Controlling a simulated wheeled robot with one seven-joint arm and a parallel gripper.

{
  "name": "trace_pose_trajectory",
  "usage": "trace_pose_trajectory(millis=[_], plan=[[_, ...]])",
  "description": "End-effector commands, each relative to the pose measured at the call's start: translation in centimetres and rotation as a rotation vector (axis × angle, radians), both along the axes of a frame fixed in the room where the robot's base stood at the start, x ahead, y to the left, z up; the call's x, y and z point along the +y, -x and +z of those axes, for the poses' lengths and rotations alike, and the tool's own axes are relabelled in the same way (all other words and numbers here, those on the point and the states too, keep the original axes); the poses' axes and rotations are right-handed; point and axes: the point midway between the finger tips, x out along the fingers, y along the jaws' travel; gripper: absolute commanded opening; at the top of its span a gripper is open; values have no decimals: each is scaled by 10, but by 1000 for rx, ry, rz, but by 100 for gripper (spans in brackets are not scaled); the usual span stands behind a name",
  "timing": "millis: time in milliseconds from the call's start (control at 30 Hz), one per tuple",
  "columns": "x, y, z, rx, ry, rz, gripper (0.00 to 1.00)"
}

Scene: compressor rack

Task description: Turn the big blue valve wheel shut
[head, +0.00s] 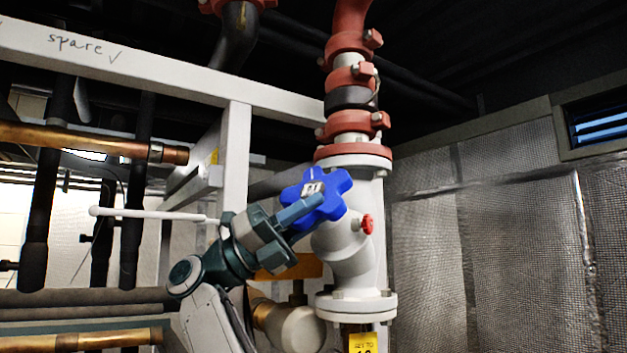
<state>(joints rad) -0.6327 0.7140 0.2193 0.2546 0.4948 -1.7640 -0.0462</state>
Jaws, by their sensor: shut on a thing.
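The big blue valve wheel (330,200) has rounded lobes and a pale label at its hub. It sits on the left front side of a white valve body (350,245) in a vertical pipe. My gripper (308,205) reaches up from the lower left and is shut on the blue wheel at its lower left side. The fingers and the gripper body hide part of the wheel's lower edge. The exact contact between the fingers and the wheel is too small to make out.
A small red knob (367,224) sticks out right of the wheel. Red pipe couplings (350,122) are above the valve. A white frame post (236,150) and a copper pipe (90,140) stand left. A yellow tag (363,343) hangs below. Room to the right looks clear before the silvery wall.

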Motion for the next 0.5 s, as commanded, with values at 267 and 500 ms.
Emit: trace_pose_trajectory(millis=[267, 500], plan=[[4, -3, 9, -44, -84, -59, 0], [5, -3, 6, -66, -127, -91, 0]])
